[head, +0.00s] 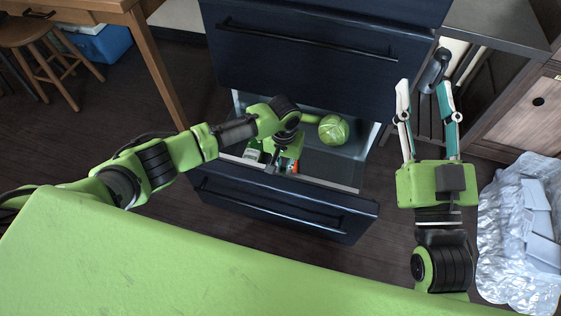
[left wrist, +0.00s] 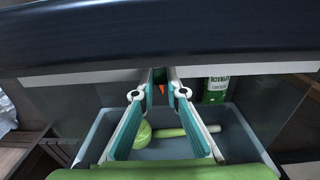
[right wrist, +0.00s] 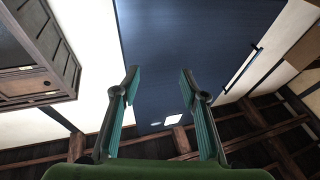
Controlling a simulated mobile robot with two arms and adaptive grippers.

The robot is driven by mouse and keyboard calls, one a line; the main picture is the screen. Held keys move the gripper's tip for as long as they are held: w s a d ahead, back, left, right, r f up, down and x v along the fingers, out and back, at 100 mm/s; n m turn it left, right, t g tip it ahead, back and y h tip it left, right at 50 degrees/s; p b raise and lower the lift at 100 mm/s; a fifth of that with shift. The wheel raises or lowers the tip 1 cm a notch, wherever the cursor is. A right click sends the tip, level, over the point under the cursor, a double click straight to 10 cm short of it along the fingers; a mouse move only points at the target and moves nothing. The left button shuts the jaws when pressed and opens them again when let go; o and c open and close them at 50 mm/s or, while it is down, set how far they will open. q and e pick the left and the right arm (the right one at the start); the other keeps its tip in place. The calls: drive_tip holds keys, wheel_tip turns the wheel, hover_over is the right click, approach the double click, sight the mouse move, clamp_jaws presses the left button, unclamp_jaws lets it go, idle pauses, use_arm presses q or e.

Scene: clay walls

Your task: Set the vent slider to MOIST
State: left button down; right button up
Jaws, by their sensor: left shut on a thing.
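The open drawer (head: 347,187) is in the middle of the head view. My left gripper (head: 284,163) reaches down into it near the front wall. In the left wrist view the fingers of my left gripper (left wrist: 160,75) converge at the drawer's light rim strip (left wrist: 80,77), shut on a small dark piece that seems to be the vent slider's tab. The tips mostly hide it, and I cannot read the MOIST mark or the slider's position. My right gripper (head: 425,90) is open and empty, raised to the right of the drawer; it also shows in the right wrist view (right wrist: 158,75).
The drawer holds a cabbage (head: 333,129), a long green vegetable (left wrist: 170,132), a spinach pack (left wrist: 215,91) and something orange (left wrist: 161,88). A closed dark drawer (head: 300,48) is above. A wooden table (head: 150,55) is left, a silvery crinkled bag (head: 505,240) right.

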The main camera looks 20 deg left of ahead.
use_arm(q)
drive_tip(key=shift+d+r+p, duration=0.4)
drive_tip(key=shift+d+p, duration=0.2)
drive_tip(key=shift+p, duration=0.45)
drive_tip(key=shift+s+d+f+p, duration=0.15)
drive_tip(key=shift+s+d+p, duration=0.3)
drive_tip(key=shift+p, duration=0.5)
drive_tip(key=shift+s+d+f, duration=0.1)
drive_tip(key=shift+s+f, duration=0.05)
use_arm(e)
wheel_tip(320, 180, down, 14)
drive_tip(key=s+d+g+h, duration=0.2)
drive_tip(key=g, duration=0.5)
drive_tip(key=shift+r+g, duration=0.15)
drive_tip(key=shift+g, duration=0.25)
use_arm(q)
drive_tip(key=c, duration=2)
unclamp_jaws()
drive_tip(key=shift+c, duration=0.2)
use_arm(e)
drive_tip(key=shift+s+d, duration=0.1)
drive_tip(key=shift+d, duration=0.1)
use_arm(q)
wheel_tip(320, 180, up, 12)
